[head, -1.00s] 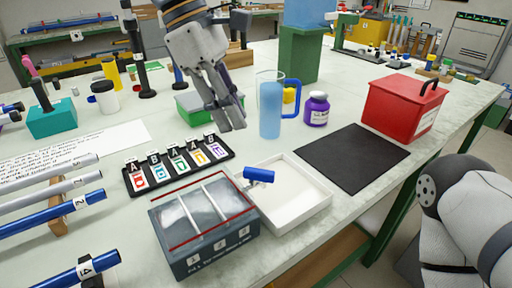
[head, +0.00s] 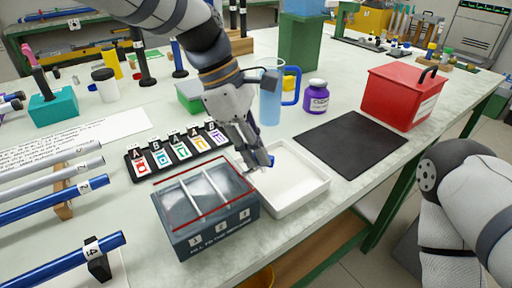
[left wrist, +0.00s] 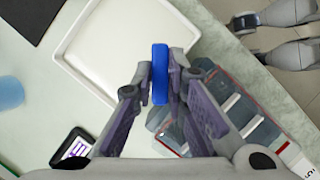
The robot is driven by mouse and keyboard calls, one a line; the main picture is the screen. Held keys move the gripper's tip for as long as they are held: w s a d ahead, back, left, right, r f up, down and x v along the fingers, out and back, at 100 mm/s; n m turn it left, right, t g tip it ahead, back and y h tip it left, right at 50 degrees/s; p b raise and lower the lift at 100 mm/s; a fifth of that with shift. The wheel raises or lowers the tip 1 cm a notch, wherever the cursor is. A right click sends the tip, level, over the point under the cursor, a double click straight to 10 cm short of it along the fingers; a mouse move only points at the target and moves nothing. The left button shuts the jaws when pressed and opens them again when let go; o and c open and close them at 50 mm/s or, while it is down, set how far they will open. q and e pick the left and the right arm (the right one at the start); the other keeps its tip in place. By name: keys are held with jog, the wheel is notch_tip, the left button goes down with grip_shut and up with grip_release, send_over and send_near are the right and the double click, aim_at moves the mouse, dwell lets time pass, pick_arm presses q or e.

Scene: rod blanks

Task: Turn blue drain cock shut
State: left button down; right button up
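The blue drain cock is a short blue handle at the inner edge of the white tray (head: 300,205), beside the grey compartment box (head: 215,235). In the head view, only a small blue end of the drain cock (head: 262,161) shows past my left gripper (head: 258,164). In the left wrist view the blue handle (left wrist: 160,73) stands lengthwise between the fingertips of my left gripper (left wrist: 160,70), which are closed against its two sides. What lies under the handle is mostly hidden. My right gripper is out of view.
A rack of lettered cards (head: 180,152) stands left of the gripper. A jug of blue liquid (head: 270,103) and a purple jar (head: 316,98) stand behind. A black mat (head: 350,150) and red box (head: 402,97) are at the right. Blue and grey rods lie at the left.

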pick_arm(q)
jog(key=shift+m, duration=0.3)
jog(key=m+g, duration=0.1)
jog(key=m, duration=0.1)
jog(key=shift+m, duration=0.4)
jog(key=shift+s+a+m+g+y+b, duration=0.1)
jog(key=shift+m+g+y+b, duration=0.3)
jog(key=shift+m, duration=0.8)
jog(key=shift+s+a+m+g+y+b, duration=0.15)
jog(key=shift+m+g+y, duration=0.3)
jog(key=shift+m, duration=0.75)
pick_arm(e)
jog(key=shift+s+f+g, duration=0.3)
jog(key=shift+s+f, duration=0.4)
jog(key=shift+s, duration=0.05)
pick_arm(q)
jog(key=shift+d, duration=0.1)
jog(key=c, duration=1.9)
grip_release()
jog(key=shift+w, duration=0.1)
